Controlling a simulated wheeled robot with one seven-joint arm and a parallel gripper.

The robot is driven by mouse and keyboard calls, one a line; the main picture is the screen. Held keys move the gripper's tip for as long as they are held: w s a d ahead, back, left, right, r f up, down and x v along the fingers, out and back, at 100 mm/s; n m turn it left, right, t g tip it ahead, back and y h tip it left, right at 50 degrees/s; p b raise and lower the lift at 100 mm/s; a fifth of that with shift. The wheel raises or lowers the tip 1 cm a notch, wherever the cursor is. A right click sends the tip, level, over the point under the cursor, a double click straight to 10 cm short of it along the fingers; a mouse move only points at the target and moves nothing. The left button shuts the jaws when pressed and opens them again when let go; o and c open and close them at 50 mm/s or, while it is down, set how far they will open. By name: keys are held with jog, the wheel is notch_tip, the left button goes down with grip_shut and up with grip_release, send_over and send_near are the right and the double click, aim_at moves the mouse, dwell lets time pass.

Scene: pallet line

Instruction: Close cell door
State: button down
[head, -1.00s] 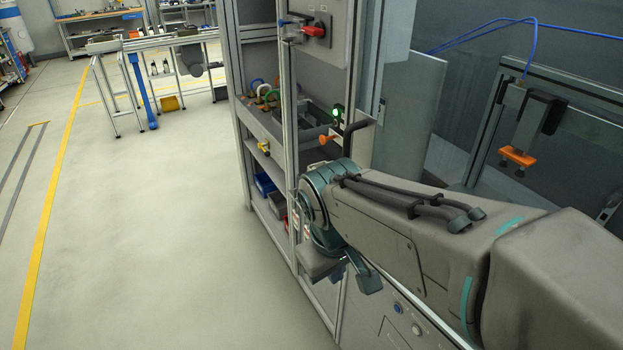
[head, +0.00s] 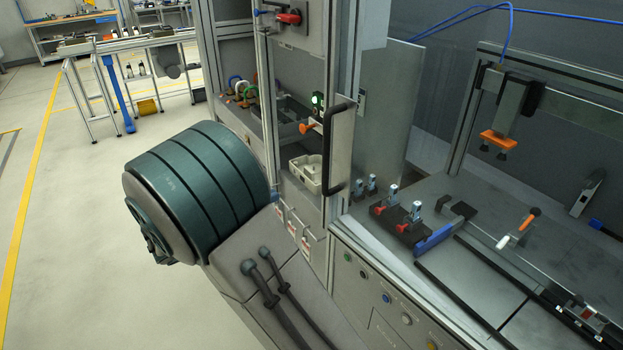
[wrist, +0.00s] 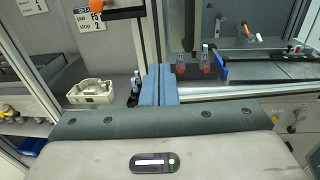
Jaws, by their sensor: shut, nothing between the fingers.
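The cell door appears to be the tall framed panel (head: 341,140) with an upright black handle (head: 327,150), at the centre of the head view. It stands at the corner of the framed cell. How far it is open I cannot tell. My gripper is out of sight in the head view, where my teal and grey arm fills the lower left. In the wrist view my gripper (wrist: 160,72) shows as two blue fingers pressed together, with nothing between them. A dark bar (wrist: 122,14) shows above and left of the fingers; whether it is the handle is unclear.
A cream tray (head: 305,170) sits inside the cell. A workbench with red-tipped clamps (head: 413,215) and an orange-jawed hanging tool (head: 498,140) lies to the right. Push buttons (head: 387,298) line its front. Open floor (head: 80,220) is at left.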

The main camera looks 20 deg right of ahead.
jog(key=p+x, duration=0.3)
jog(key=x, duration=1.1)
jog(key=shift+w, duration=0.15)
